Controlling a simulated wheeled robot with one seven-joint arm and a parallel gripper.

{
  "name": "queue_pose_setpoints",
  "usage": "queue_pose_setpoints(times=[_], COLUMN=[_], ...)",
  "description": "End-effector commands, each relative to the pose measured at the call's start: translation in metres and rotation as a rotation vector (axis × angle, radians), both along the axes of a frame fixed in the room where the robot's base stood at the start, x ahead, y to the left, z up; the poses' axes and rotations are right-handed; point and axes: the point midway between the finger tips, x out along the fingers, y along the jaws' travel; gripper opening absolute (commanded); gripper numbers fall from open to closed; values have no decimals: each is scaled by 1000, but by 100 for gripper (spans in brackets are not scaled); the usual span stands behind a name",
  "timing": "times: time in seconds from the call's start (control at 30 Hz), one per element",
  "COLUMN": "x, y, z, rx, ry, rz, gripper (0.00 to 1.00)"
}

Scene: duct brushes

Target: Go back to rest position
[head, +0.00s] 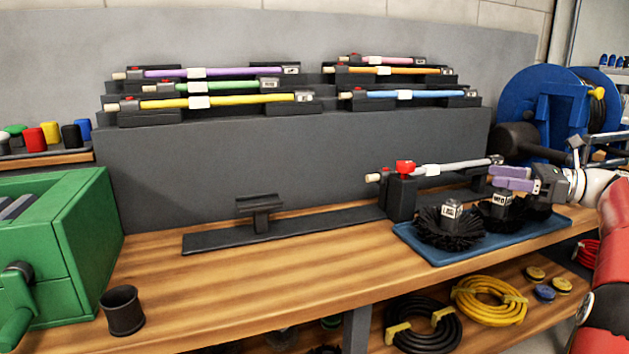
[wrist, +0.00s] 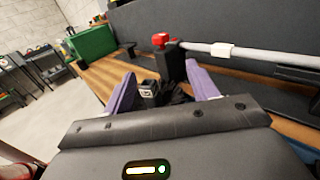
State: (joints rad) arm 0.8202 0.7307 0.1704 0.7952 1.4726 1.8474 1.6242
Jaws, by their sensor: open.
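My gripper (head: 512,178), with purple fingers, is at the right above the blue tray (head: 440,257), just in front of the grey rod's right end. In the wrist view my gripper (wrist: 160,88) is open, with nothing held between its fingers. The grey rod (head: 455,166) lies across black supports, with a red clamp (head: 404,167) near its left end. Black round brushes stand on the tray: one labelled brush (head: 450,230) at the left and another (head: 499,212) under my gripper. Part of the right side of the tray is hidden.
Colored rods such as the yellow one (head: 230,100) lie on the rack behind. A green machine (head: 55,250) and a black cup (head: 122,310) stand at the left. A blue reel (head: 540,110) is behind my gripper. The bench's middle front is clear.

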Motion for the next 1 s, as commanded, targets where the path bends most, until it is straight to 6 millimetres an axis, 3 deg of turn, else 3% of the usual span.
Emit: queue_pose_setpoints(times=[0.37, 0.67, 0.83, 1.0], x=[6, -9, -48, -116], y=[57, 135, 196, 240], z=[-1, -14, -36, -72], rx=[-165, -446, -739, -1097], ry=[-24, -94, -204, -390], rz=[1, 34, 112, 272], gripper=[58, 58, 58, 58])
